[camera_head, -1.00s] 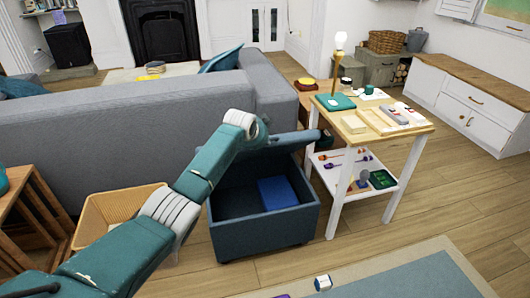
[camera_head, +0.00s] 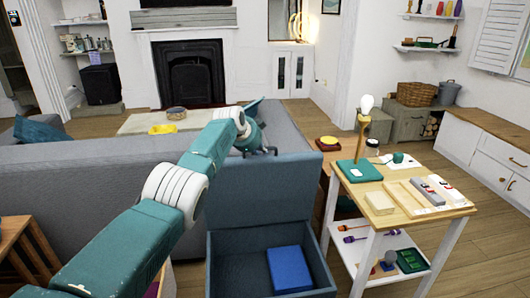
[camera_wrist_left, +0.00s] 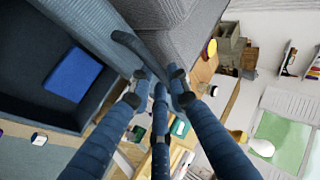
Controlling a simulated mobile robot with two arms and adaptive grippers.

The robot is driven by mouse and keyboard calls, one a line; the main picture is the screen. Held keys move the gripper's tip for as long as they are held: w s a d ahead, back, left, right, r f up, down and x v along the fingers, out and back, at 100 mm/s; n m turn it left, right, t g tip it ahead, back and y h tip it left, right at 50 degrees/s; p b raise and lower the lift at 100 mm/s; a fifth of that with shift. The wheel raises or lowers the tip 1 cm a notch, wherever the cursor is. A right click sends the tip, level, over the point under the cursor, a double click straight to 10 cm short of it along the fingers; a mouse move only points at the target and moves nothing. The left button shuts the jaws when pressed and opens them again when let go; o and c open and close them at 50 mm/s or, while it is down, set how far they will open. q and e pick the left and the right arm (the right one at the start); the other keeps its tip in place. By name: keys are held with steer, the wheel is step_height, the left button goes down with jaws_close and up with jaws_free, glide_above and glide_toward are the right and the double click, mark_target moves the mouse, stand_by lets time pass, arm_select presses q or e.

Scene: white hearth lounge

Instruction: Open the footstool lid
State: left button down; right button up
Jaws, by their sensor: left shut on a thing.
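The dark blue-grey footstool (camera_head: 216,262) stands open behind the sofa, with a blue block-like item (camera_head: 289,270) lying inside. Its lid (camera_head: 262,188) stands raised, about upright, at the back of the box. My left gripper (camera_head: 258,150) is at the lid's top edge, partly hidden by my arm. In the left wrist view, my left gripper's fingers (camera_wrist_left: 158,88) are closed around the lid's edge (camera_wrist_left: 138,50). The open box interior and the blue item (camera_wrist_left: 73,74) show at the left of that view. My right gripper is out of view.
A grey sofa (camera_head: 95,180) stands just behind the lid. A small white-legged table (camera_head: 350,176) with a lamp, trays and a lower shelf stands close to the right. A wooden side table (camera_head: 22,240) is at the far left.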

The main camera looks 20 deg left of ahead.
arm_select(q)
steer(key=shift+w+a+r, duration=0.15)
steer(key=shift+w+r, duration=0.15)
steer(key=c, duration=1.6)
jaws_free()
steer(key=shift+r, duration=0.1)
steer(key=shift+c, duration=0.2)
steer(key=shift+s, duration=0.2)
steer(key=v, duration=1.2)
